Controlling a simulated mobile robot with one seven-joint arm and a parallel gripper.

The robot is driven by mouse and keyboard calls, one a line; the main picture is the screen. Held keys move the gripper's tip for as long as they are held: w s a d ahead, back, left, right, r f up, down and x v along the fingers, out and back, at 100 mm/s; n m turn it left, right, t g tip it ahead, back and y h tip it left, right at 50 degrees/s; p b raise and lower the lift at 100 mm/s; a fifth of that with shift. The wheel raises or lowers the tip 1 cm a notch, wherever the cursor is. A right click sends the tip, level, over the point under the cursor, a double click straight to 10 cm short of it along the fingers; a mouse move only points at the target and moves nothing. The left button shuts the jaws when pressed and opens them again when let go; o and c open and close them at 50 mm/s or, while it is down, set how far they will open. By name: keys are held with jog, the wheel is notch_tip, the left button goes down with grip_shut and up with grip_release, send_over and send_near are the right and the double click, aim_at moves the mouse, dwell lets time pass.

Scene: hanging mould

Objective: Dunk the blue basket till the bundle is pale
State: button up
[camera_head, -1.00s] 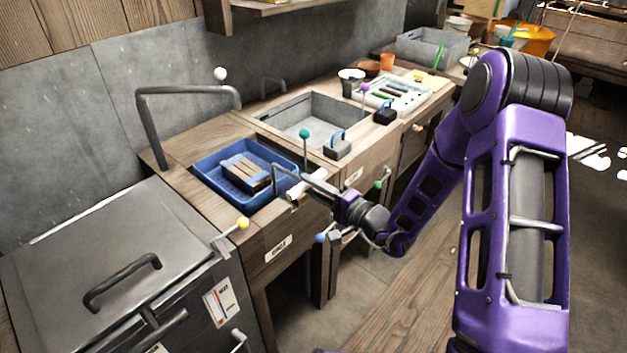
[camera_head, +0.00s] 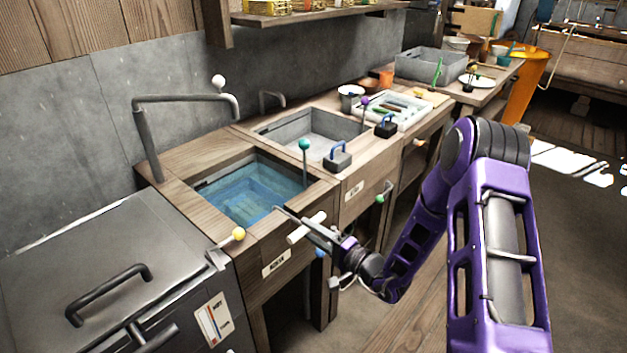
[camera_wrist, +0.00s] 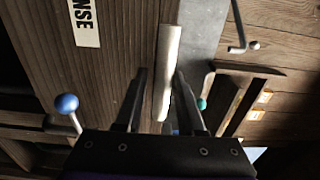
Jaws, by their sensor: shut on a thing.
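The blue basket (camera_head: 248,200) shows as blurred blue shapes under the water in the near sink, inside the wooden counter. I cannot make out the bundle or its colour through the water. A pale bar handle (camera_head: 298,233) stands at the sink's front edge, with a thin grey rod beside it reaching toward the basin. My gripper (camera_head: 310,226) is shut on this handle. In the wrist view the pale handle (camera_wrist: 168,70) runs between my two fingers, in front of the wooden front with a label ending "NSE" (camera_wrist: 84,22).
A grey sink (camera_head: 310,128) with a teal-knobbed lever (camera_head: 304,146) lies beyond. A metal lidded box (camera_head: 110,270) stands at the near left, with a yellow knob (camera_head: 238,234) by its corner. A bent tap pipe (camera_head: 180,100) arches over the near sink.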

jog(key=shift+s+f, duration=0.15)
jog(key=shift+f, duration=0.45)
notch_tip(320, 180, up, 16)
jog(key=p, duration=0.8)
jog(key=shift+w, duration=0.2)
jog(key=shift+f, duration=0.1)
